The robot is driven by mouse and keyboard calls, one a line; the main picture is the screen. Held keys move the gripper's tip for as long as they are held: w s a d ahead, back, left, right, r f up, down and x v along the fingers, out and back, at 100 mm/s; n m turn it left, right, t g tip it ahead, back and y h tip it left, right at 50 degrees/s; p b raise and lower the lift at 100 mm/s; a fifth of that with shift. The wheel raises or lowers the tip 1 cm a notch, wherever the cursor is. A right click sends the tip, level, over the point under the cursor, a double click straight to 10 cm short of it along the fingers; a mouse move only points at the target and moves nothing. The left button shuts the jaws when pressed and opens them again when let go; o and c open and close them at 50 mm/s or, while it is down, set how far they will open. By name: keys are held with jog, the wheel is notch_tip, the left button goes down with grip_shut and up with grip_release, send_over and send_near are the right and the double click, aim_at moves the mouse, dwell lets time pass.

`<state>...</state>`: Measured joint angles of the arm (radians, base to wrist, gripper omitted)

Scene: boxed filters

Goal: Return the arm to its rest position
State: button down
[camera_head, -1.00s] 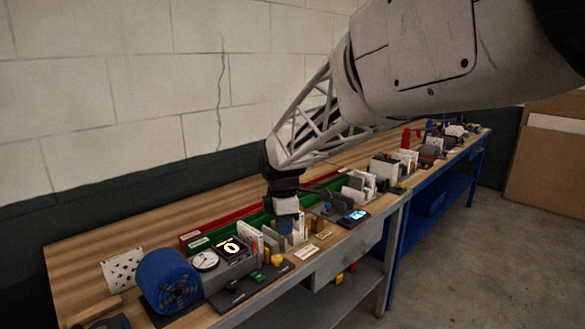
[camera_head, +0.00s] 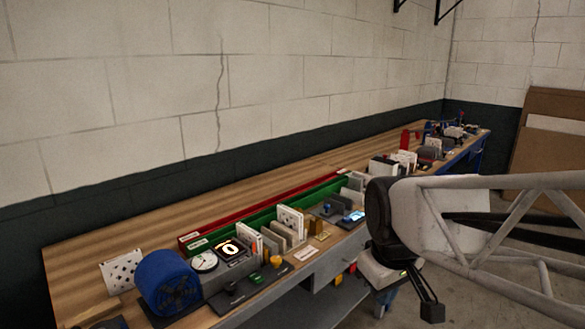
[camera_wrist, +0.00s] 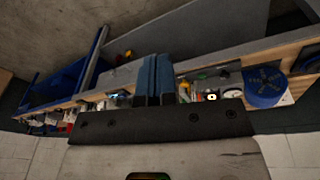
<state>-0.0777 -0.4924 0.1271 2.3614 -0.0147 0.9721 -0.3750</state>
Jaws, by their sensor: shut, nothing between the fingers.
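My gripper (camera_head: 432,310) is at the lower right in the head view, off the front edge of the bench and pointing down. In the wrist view its two blue-padded fingers (camera_wrist: 153,78) are together with nothing between them. My arm reaches in from the right edge, clear of the things on the bench.
The wooden bench (camera_head: 120,215) runs along the wall. On it stand a blue fan (camera_head: 168,283), a dial gauge (camera_head: 204,261), a lit display (camera_head: 231,249), upright filters (camera_head: 291,222), and red (camera_head: 255,208) and green (camera_head: 262,217) trays. The floor in front is open.

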jog(key=s+d+f+m, duration=0.2)
jog(key=s+m, duration=0.3)
jog(key=s, duration=0.3)
jog(key=shift+s+d+f+t, duration=0.3)
jog(key=shift+s+d+f, duration=0.1)
jog(key=shift+d, duration=0.2)
dwell(0.5)
